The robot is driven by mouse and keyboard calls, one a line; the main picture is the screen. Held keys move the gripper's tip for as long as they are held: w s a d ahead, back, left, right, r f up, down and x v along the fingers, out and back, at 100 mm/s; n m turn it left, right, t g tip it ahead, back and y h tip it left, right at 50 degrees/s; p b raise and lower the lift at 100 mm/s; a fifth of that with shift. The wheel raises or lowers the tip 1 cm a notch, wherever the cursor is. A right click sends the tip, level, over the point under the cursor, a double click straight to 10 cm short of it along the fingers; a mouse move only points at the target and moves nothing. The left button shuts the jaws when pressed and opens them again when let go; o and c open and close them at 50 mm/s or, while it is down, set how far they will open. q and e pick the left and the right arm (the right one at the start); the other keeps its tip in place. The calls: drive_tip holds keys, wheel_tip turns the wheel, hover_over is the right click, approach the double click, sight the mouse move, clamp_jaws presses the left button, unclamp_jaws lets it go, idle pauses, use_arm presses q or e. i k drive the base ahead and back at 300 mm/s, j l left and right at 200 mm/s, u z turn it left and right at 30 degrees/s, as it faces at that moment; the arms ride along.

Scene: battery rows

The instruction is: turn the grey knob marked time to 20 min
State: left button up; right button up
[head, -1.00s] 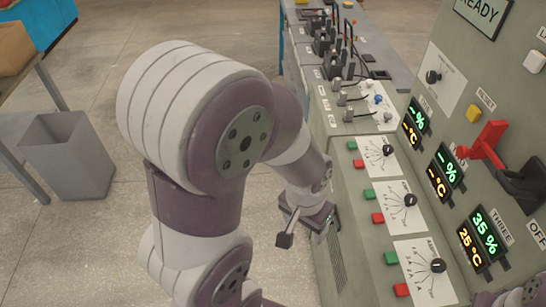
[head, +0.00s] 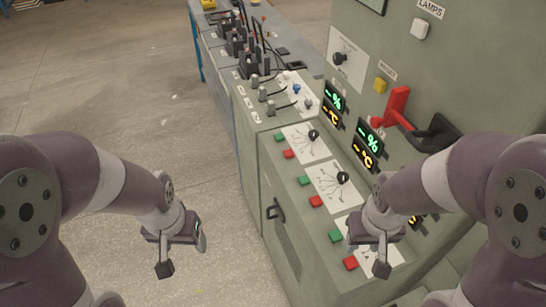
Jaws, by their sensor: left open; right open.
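No knob here can be read as marked time. A dark knob (head: 340,58) on a white dial plate (head: 348,66) sits high on the panel; its print is too small to read. Two black knobs, the far one (head: 313,134) and the nearer one (head: 343,178), sit on white dial plates along the sloped desk. My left gripper (head: 184,252) is open and empty over the floor, left of the cabinet. My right gripper (head: 378,256) is open over the near end of the desk and hides much of the nearest dial plate (head: 397,257).
Green and red buttons (head: 316,201) line the desk. A red lever (head: 396,106) and a black handle (head: 436,134) stick out from the panel beside lit displays (head: 368,137). Levers (head: 237,42) stand on the far bench. The floor (head: 120,90) at left is clear.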

sight(308, 104)
drive_tip(key=z, duration=1.15)
drive_tip(key=i+j+z, duration=0.1)
drive_tip(key=z, duration=0.3)
drive_tip(key=j+z, duration=0.55)
drive_tip(key=z, duration=0.2)
drive_tip(key=j, duration=3.9)
drive_tip(key=i, duration=0.05)
